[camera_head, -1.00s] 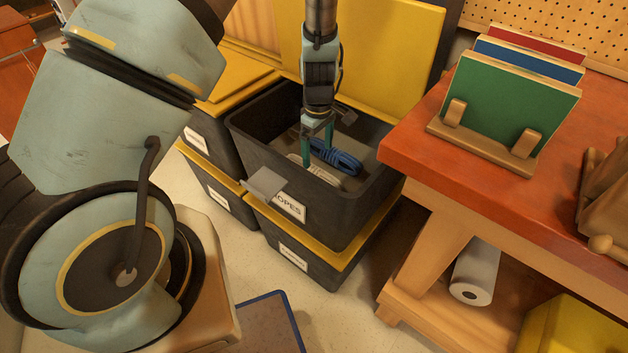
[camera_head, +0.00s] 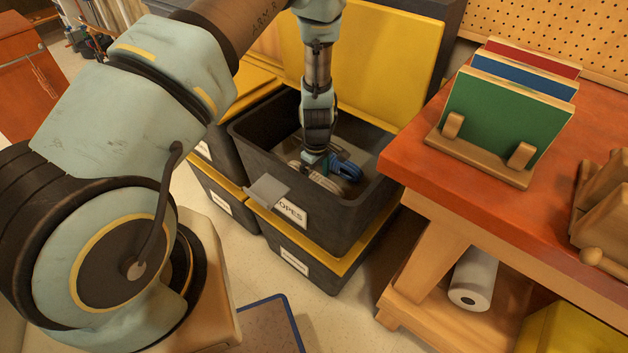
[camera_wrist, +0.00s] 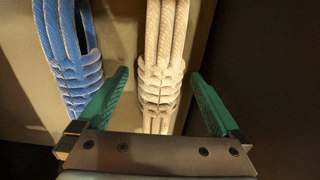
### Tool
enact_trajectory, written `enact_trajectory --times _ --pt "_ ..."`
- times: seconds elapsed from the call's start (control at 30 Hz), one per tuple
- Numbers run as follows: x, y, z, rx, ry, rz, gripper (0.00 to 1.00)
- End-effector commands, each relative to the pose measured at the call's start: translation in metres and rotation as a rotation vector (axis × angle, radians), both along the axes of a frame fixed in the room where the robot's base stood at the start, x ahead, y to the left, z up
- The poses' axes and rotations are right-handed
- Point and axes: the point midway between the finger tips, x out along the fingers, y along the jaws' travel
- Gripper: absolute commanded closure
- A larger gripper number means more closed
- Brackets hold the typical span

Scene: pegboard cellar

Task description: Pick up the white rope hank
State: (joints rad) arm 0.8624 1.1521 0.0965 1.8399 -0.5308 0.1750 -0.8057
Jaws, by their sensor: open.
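The white rope hank (camera_wrist: 160,75) lies in the open dark bin (camera_head: 352,222) labelled as ropes. In the wrist view its wrapped part is between the two green fingers of my gripper (camera_wrist: 160,95), with a gap showing on each side. My gripper is open. In the head view the hank (camera_head: 322,180) is partly hidden by my gripper, which reaches down into the bin. The blue rope hank (camera_wrist: 72,60) lies just left of the white one in the wrist view, close to the left finger. It also shows in the head view (camera_head: 346,168).
The bin's walls surround my gripper, and its yellow lid (camera_head: 365,60) stands up behind it. To the right is a red-topped workbench (camera_head: 430,150) with a rack holding green, blue and red boards (camera_head: 505,115). More lidded bins stand beside and below.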

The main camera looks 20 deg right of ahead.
Motion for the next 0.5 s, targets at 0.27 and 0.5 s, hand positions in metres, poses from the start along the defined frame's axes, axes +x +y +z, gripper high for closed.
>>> enact_trajectory --times 0.27,0.5 --pt "0.0 -0.0001 0.0002 0.0 0.0 0.0 0.19" --pt "0.0 -0.0001 0.0004 0.0 0.0 0.0 0.46"
